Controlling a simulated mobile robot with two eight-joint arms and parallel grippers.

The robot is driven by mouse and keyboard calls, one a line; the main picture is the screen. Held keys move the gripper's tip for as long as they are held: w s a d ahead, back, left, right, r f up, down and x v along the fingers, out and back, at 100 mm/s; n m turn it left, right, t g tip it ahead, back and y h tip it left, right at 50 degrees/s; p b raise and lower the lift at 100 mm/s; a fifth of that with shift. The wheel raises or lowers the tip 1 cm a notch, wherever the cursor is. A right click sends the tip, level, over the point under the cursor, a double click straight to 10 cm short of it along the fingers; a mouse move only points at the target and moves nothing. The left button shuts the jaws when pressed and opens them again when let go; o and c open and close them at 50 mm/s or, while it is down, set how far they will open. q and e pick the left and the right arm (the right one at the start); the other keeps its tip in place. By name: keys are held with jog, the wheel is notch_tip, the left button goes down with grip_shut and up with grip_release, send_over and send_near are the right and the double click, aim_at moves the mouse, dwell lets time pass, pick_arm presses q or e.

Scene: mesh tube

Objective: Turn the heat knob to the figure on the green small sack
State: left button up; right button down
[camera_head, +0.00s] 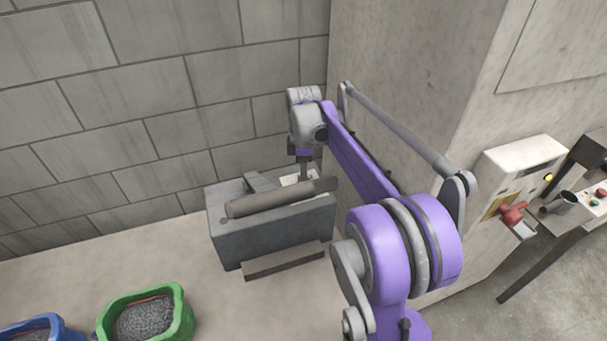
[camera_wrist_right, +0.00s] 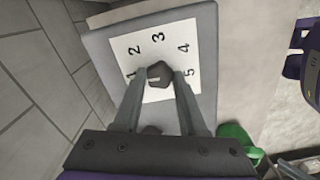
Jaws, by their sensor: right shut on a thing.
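The heat knob (camera_wrist_right: 160,74), a dark faceted knob, stands on a white dial plate (camera_wrist_right: 126,62) with the figures 1 to 5 around it. My right gripper (camera_wrist_right: 160,72) is shut on the knob, one finger on each side. Which figure the knob points at I cannot tell for sure. In the head view my right gripper (camera_head: 304,170) reaches down onto the grey heater box (camera_head: 230,242), and the knob is hidden there. The green small sack (camera_head: 184,318), open and full of dark grains, stands at the bottom left; no figure on it is readable. My left gripper is out of view.
A blue sack (camera_head: 72,335) is cut off at the bottom left corner. A brown cylinder (camera_head: 262,201) lies along the heater's top. A concrete wall rises behind. At the right are a white control box (camera_head: 520,165) with a red handle (camera_head: 513,213) and a table.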

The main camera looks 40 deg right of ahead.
jog(key=m, duration=0.4)
jog(key=shift+m, duration=2.6)
jog(key=shift+c, duration=2.3)
grip_release()
notch_tip(320, 180, up, 11)
jog(key=shift+a+f, duration=0.1)
